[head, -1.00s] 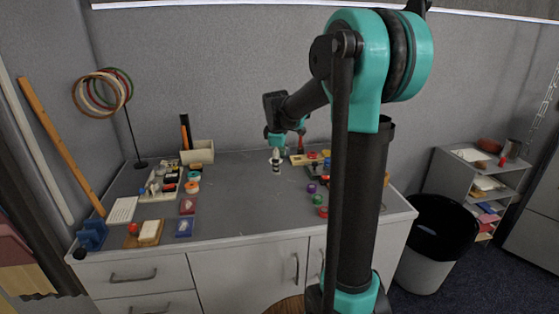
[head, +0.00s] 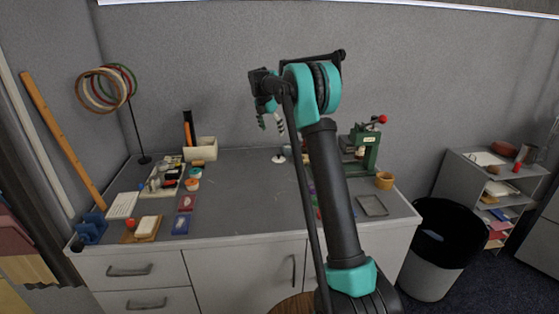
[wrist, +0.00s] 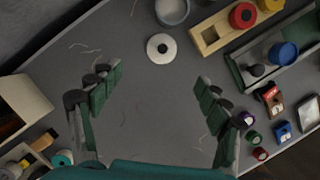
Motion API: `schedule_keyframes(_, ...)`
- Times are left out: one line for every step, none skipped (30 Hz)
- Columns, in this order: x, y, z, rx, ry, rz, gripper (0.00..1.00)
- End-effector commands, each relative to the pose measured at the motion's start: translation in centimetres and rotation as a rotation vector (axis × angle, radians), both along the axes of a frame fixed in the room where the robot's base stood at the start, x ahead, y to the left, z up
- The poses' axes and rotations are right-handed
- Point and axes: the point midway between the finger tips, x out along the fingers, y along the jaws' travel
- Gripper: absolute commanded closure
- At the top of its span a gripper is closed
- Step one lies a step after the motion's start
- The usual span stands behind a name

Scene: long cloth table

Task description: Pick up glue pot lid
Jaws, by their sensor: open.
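A white round disc with a small dark centre, apparently the glue pot lid (wrist: 161,48), lies flat on the grey table in the wrist view. It also shows as a small white disc in the head view (head: 279,159). A grey round pot (wrist: 172,14) stands just beyond it, cut by the top edge of the wrist view. My gripper (wrist: 157,80) is open and empty, its two green-padded fingers wide apart. In the head view my gripper (head: 271,122) hangs above the table over the disc's area, clear of it.
Small coloured pots (wrist: 246,119) sit right of my gripper. A beige box (wrist: 22,100) stands left. The table between my fingers is clear.

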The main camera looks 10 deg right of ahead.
Motion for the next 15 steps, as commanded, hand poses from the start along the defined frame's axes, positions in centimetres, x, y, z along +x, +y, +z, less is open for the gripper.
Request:
schedule_keyframes(0.3,-0.3,-1.1,0.0,0.0,-0.002,0.24)
schedule_keyframes(0.4,-0.4,-1.7,0.0,0.0,-0.002,0.24)
schedule_keyframes(0.5,-0.6,-2.4,0.0,0.0,-0.002,0.24)
schedule_keyframes(0.7,-0.7,-3.0,0.0,0.0,-0.002,0.24)
schedule_keyframes(0.8,-0.8,-3.6,0.0,0.0,-0.002,0.24)
schedule_keyframes(1.0,-1.0,-4.3,0.0,0.0,-0.002,0.24)
schedule_keyframes(1.1,-1.1,-4.9,0.001,-0.001,-0.002,0.24)
schedule_keyframes(1.2,-1.2,-5.5,0.001,-0.001,-0.002,0.24)
schedule_keyframes(1.3,-1.3,-6.2,0.001,-0.001,-0.002,0.24)
schedule_keyframes(1.4,-1.4,-6.7,0.001,-0.001,-0.002,0.24)
schedule_keyframes(1.5,-1.5,-7.2,0.001,-0.001,-0.002,0.24)
schedule_keyframes(1.6,-1.7,-7.7,0.001,-0.001,-0.002,0.24)
schedule_keyframes(1.7,-1.7,-8.0,0.001,-0.001,-0.002,0.24)
schedule_keyframes(1.8,-1.8,-8.3,0.001,-0.001,-0.002,0.24)
schedule_keyframes(1.8,-1.9,-8.7,0.001,-0.001,-0.003,0.24)
